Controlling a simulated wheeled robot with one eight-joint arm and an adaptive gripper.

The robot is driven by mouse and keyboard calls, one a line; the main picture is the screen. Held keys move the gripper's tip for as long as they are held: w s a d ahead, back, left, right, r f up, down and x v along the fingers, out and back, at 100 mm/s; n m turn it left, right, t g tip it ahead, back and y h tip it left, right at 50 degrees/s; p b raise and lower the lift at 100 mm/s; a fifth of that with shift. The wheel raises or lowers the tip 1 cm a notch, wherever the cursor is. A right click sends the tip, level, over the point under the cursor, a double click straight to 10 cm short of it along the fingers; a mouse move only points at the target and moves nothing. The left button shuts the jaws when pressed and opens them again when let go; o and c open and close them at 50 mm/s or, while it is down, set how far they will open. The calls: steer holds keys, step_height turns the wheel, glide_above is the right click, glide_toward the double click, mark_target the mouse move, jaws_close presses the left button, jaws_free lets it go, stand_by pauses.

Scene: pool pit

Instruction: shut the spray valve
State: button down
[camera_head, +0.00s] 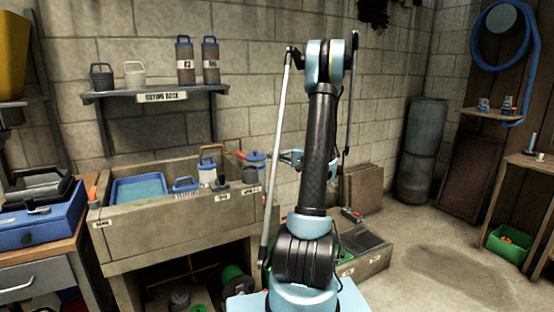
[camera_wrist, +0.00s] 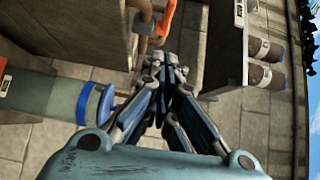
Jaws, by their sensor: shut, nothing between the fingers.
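An orange lever, likely the spray valve's handle (camera_wrist: 167,18), sits beside a copper-coloured pipe (camera_wrist: 145,18) at the top of the wrist view. An orange-brown curved part (camera_head: 211,147) shows over the basin in the head view, probably the same fitting. My gripper (camera_wrist: 166,68) has its fingertips together and empty, just below the lever in the wrist view and apart from it. In the head view my gripper (camera_head: 286,157) is small, left of my arm, near the wall. Its fingertips are hard to make out there.
A stone basin (camera_head: 165,220) holds a blue tray (camera_head: 138,188). A blue-lidded canister (camera_head: 253,170) stands at its right end, close to my gripper; its blue rim (camera_wrist: 92,103) shows in the wrist view. A drying rack shelf (camera_head: 150,94) with tall flasks (camera_head: 185,62) is above.

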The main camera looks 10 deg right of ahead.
mark_target(242, 155)
steer(key=w+a, duration=0.1)
steer(key=a, duration=0.7)
steer(key=shift+w+a, duration=0.25)
steer(key=shift+d, duration=0.1)
